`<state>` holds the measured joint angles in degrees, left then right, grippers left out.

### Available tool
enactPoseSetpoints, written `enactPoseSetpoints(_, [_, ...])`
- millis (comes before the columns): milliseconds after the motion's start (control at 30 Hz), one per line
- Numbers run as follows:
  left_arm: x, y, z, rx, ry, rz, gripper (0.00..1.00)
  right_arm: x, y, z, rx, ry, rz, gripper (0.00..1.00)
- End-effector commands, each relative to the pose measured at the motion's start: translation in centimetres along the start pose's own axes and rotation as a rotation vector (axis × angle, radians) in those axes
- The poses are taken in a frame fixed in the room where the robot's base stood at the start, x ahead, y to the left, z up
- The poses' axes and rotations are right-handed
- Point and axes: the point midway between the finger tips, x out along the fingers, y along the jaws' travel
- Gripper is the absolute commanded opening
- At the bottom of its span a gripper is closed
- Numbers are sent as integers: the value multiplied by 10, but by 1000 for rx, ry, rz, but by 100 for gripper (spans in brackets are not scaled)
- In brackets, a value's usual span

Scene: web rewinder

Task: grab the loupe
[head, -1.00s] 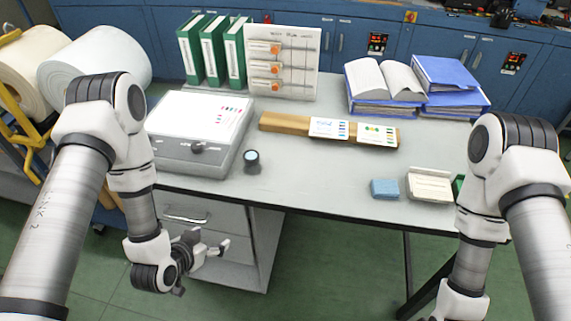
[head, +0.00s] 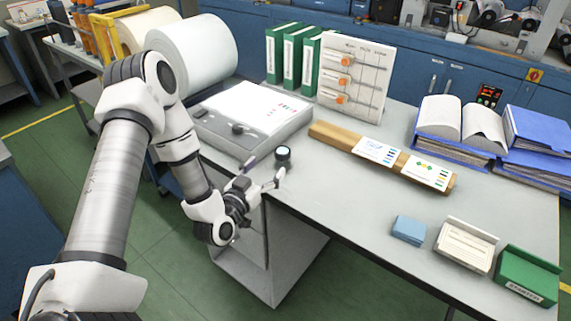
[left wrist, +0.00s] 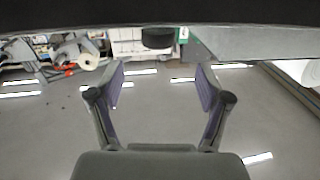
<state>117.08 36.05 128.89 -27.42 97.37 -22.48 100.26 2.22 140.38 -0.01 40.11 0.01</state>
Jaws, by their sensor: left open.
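The loupe (head: 283,157) is a small dark cylinder with a pale top. It stands on the grey table near the front edge, just right of the light box. My left gripper (head: 264,171) is open and empty just off the table's front edge, close to the loupe and apart from it. In the left wrist view, the two fingers (left wrist: 160,80) are spread, and a dark round thing that looks like the loupe (left wrist: 158,38) shows beyond them, roughly centred between the tips. My right gripper is out of view.
The light box (head: 245,122) stands left of the loupe. A wooden bar (head: 335,137) with cards lies to the right. A blue block (head: 409,230), a card holder (head: 466,246) and a green tray (head: 526,277) are near the front edge. The table between them is clear.

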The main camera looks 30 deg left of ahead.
Motion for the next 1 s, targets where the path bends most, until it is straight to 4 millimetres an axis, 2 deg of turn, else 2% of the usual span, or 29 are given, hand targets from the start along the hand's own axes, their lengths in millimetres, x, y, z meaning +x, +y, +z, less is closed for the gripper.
enactPoseSetpoints(400, [65, -2, 1, 3, 1, 4, 77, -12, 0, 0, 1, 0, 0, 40])
enactPoseSetpoints(633, [70, -2, 2, 1, -1, 3, 77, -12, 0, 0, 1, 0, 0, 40])
enactPoseSetpoints(667, [70, -2, 2, 1, -1, 3, 74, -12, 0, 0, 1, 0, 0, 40])
enactPoseSetpoints(700, [70, -2, 2, 1, -1, 3, 59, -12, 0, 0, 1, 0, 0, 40])
enactPoseSetpoints(833, [69, -2, 2, 1, -1, 3, 13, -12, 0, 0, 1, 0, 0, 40])
enactPoseSetpoints(1000, [69, -2, 2, 1, -1, 2, 12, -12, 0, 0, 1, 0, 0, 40])
